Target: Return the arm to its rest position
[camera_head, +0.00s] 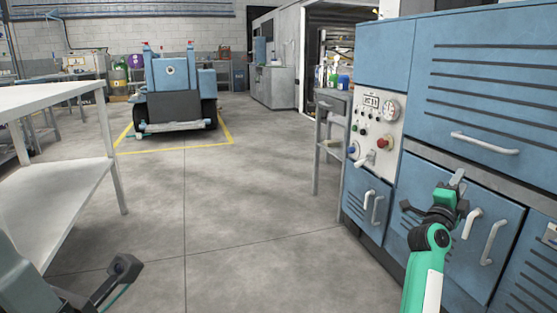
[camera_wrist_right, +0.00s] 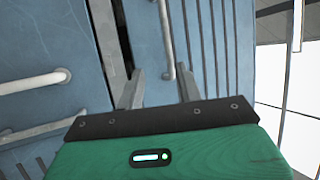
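My right arm (camera_head: 426,270), green and white, reaches up at the right in front of the blue cabinet. Its gripper (camera_head: 457,181) is in front of the blue panels. In the right wrist view the two grey fingers (camera_wrist_right: 160,85) stand apart with nothing held between them. A pale bar handle (camera_wrist_right: 166,38) lies beyond the fingertips; I cannot tell how far off it is. My left arm (camera_head: 25,280) shows only in part at the bottom left, with a dark end piece (camera_head: 122,268); its finger state is unclear.
The blue cabinet (camera_head: 480,90) with several pale handles fills the right side. Its control panel (camera_head: 377,128) has a gauge and a red button. A white-topped table (camera_head: 50,95) stands at the left. A blue vehicle (camera_head: 180,88) is at the back. The middle floor is clear.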

